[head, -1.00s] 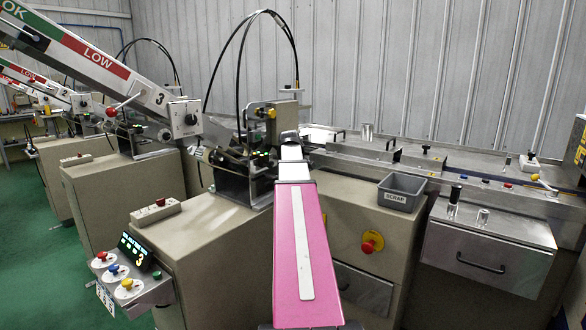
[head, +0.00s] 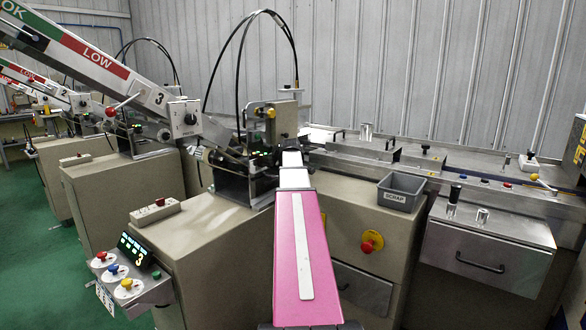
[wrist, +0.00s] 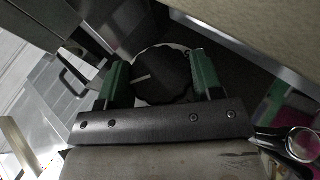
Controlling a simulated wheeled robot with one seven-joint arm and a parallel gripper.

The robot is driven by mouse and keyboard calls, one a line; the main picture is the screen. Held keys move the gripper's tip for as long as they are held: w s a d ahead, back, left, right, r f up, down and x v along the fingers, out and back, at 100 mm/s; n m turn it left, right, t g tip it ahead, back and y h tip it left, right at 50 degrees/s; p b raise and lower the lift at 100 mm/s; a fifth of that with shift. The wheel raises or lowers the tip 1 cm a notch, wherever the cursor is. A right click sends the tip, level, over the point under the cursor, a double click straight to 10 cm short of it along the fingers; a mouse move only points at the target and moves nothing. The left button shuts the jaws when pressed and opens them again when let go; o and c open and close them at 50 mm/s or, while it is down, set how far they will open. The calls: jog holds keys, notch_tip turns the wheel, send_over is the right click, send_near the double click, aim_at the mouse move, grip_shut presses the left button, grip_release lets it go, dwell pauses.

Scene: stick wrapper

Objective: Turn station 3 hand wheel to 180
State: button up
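A black round hand wheel (wrist: 162,76) with a scalloped rim and a short white mark shows in the wrist view. The mark points to the left of the picture. My gripper (wrist: 160,78) has its two green fingers spread, one on each side of the wheel. The fingers look touching or very close to the rim; I cannot tell whether they press on it. In the head view, my arm reaches to the station 3 machine (head: 240,175), and its end hides the wheel. A display with a green 3 (head: 136,251) stands on the front control box.
A grey SCRAP bin (head: 401,191) and a red emergency button on yellow (head: 371,241) are to the right of my arm. A metal chute (head: 90,65) slopes down from the left. Black cables (head: 240,60) arch above the machine. Green floor (head: 50,270) is clear at left.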

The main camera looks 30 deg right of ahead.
jog(key=shift+s, duration=0.1)
jog(key=shift+a+f+t+h, duration=0.15)
jog(key=shift+t+h, duration=0.25)
jog(key=shift+h, duration=0.3)
jog(key=shift+n+t+h, duration=0.3)
jog(key=shift+n+h, duration=0.1)
jog(key=shift+h, duration=0.2)
jog(key=o, duration=0.9)
jog(key=shift+o, duration=0.2)
jog(key=v, duration=1)
jog(key=shift+s+r, duration=0.25)
jog(key=shift+r, duration=0.05)
